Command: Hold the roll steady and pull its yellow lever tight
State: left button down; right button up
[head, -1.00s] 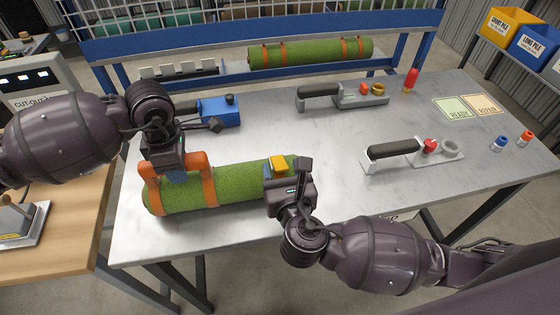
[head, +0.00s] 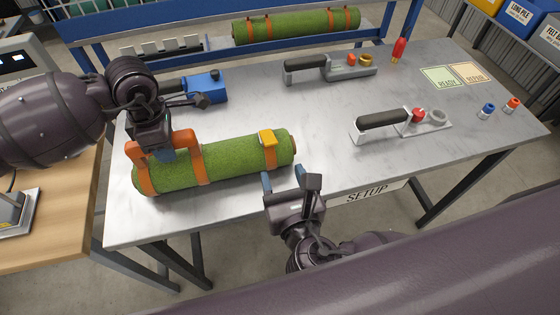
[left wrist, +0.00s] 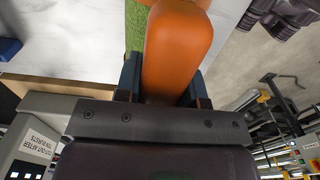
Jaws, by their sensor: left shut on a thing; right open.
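The green turf roll (head: 228,160) lies on the grey workbench with orange straps around it. My left gripper (head: 165,154) is shut on the orange handle (head: 188,142) at the roll's left part. In the left wrist view the handle (left wrist: 175,50) sits between the fingers and hides much of the roll. The yellow lever (head: 267,137) sits on top of the strap near the roll's right end and looks low against it. My right gripper (head: 283,181) is open and empty at the bench's front edge, below the lever and apart from the roll.
Two black-handled tools (head: 320,68) (head: 385,120) and a blue tool (head: 206,86) lie on the workbench (head: 320,120). Another strapped roll (head: 300,24) is on the back shelf. READY and REPAIR cards (head: 440,76) lie at the right. The bench's middle is clear.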

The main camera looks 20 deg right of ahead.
pick_arm(q)
jog(key=c, duration=0.6)
grip_release()
jog(key=shift+c, duration=0.2)
